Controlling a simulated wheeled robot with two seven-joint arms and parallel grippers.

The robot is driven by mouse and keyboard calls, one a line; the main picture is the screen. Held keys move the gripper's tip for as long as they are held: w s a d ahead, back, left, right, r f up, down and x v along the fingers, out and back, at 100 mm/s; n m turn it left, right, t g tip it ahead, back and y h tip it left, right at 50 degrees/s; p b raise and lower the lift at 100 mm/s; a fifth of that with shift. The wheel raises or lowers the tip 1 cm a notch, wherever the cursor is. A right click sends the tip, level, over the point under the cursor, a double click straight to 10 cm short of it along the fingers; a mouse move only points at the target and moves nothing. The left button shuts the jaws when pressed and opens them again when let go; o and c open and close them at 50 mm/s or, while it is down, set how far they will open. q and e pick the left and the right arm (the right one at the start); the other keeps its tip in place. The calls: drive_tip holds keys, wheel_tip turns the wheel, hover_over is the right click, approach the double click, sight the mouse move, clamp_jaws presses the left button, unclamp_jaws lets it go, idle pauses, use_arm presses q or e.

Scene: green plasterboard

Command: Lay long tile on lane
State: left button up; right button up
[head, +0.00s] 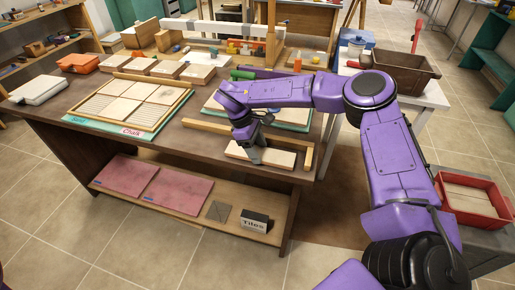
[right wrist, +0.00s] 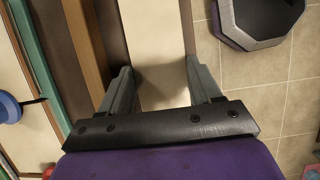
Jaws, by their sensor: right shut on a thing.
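A long pale tile (head: 275,158) lies near the front edge of the table, and its pale face (right wrist: 155,35) runs up the middle of the right wrist view. My right gripper (head: 257,150) is shut on the tile, with one finger along each long side in the wrist view (right wrist: 160,75). A wooden strip (head: 215,128) runs behind the tile, and a short strip (head: 308,157) stands at its right end. I cannot tell whether the tile touches the surface beneath. My left gripper is out of view.
A green-edged board labelled Chalk (head: 105,126), with pale tiles in a wooden frame, lies at left. A second green-edged board (head: 294,126) is partly hidden by my right arm. Pink slabs (head: 178,192) and a Tiles box (head: 255,220) sit on the lower shelf.

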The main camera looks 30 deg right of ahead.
drive_tip(key=shift+f+b, duration=0.3)
drive_tip(key=o, duration=1.5)
drive_tip(key=shift+c, duration=0.2)
drive_tip(key=b+v, duration=0.2)
drive_tip(key=v, duration=0.8)
drive_tip(key=shift+r, duration=0.3)
drive_tip(key=shift+a, duration=0.1)
